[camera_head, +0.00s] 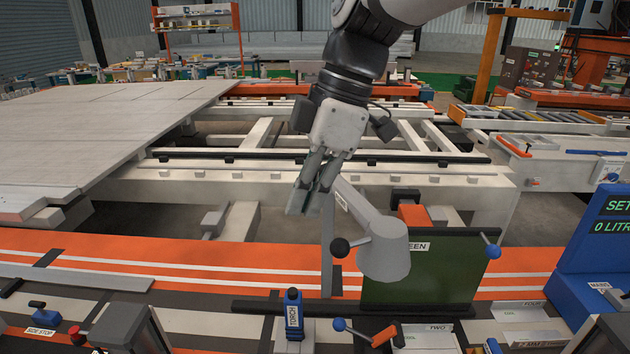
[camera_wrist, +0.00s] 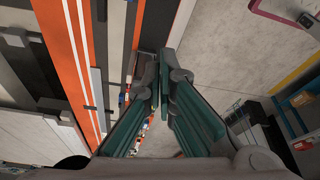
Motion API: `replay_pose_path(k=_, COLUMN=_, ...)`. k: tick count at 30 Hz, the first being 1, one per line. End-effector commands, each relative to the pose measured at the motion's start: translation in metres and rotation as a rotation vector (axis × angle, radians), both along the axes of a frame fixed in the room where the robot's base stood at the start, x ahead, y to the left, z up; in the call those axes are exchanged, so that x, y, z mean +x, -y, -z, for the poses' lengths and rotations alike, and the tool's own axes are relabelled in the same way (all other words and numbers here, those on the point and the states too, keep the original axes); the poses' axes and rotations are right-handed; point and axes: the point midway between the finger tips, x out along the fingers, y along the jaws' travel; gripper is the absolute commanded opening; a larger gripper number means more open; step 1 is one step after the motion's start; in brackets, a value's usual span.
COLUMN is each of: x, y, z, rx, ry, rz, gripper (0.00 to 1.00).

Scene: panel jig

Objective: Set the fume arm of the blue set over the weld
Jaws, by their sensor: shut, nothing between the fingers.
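A grey fume arm (camera_head: 383,252), a slanting duct ending in a wide hood, stands at centre right of the head view. The shut fingers also show in the wrist view (camera_wrist: 162,68). A blue machine (camera_head: 600,250) with a lit display stands at the right edge. A blue torch (camera_head: 293,314) stands upright in front. The weld itself cannot be made out.
A dark green screen (camera_head: 425,275) with a blue ball handle (camera_head: 491,238) stands behind and right of the hood. An orange, white-striped walkway (camera_head: 180,275) runs across. A pale panel (camera_head: 110,130) lies at left on the white frame (camera_head: 420,185). Levers and labelled boxes line the front.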

Motion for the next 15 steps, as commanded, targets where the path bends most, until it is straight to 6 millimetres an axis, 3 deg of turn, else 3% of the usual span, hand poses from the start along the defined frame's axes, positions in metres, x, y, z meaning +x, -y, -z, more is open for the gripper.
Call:
replay_pose_path(k=12, x=-0.007, y=-0.024, z=0.077, rx=-0.003, ry=-0.005, rz=-0.001, gripper=0.0)
replay_pose_path(k=15, x=-0.004, y=-0.012, z=0.076, rx=-0.001, ry=0.0, rz=0.006, gripper=0.0)
